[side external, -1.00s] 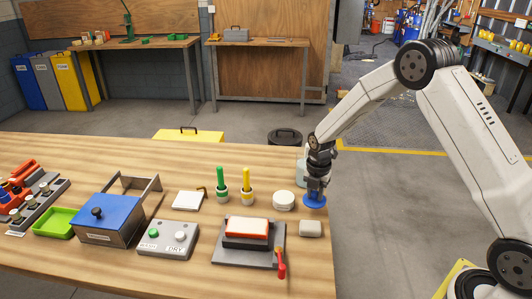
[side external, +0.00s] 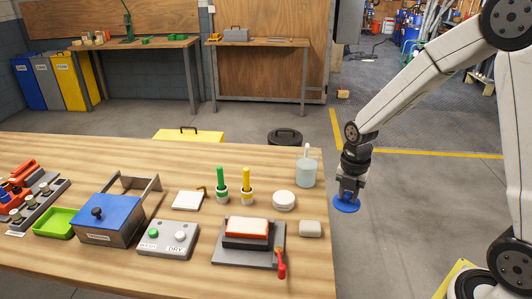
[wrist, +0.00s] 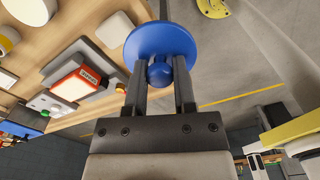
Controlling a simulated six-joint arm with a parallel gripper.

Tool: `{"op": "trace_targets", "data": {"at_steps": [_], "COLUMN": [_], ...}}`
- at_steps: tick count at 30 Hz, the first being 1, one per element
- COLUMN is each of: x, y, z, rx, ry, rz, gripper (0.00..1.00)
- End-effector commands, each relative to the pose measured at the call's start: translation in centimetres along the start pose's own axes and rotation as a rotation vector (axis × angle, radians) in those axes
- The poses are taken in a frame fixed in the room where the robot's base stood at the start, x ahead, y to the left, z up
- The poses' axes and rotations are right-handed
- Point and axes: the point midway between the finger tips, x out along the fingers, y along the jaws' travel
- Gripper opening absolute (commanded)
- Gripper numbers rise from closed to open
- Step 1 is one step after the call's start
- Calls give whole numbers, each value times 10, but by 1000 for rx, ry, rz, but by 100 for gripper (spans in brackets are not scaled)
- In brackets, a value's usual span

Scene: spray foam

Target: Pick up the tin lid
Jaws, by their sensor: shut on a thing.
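The tin lid is a blue disc with a round blue knob. In the side external view the blue lid (side external: 346,206) hangs below my gripper (side external: 348,190), out past the right edge of the workbench. In the wrist view my gripper (wrist: 159,80) has its two dark fingers on either side of the knob of the blue lid (wrist: 160,38), shut on it. The lid's disc spreads beyond the fingertips. A round white tin (side external: 284,200) stands on the bench to the left of the lid.
The wooden bench (side external: 180,270) ends at its right edge, left of my gripper. A pale jar (side external: 307,174) with a white stick stands near that edge. A grey block (side external: 310,229) and a grey press with a red handle (side external: 248,245) sit nearer the front. Open floor lies to the right.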

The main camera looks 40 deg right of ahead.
Motion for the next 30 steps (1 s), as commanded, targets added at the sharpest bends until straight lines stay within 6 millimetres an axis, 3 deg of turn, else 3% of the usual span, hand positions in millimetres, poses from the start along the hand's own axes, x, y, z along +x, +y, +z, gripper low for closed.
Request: {"op": "trace_targets", "data": {"at_steps": [9,30], "x": [-4,-4], "y": [-8,-4], "z": [-5,-3], "rx": [0,-1], "ry": [0,0], "rz": [0,0], "gripper": [0,0]}}
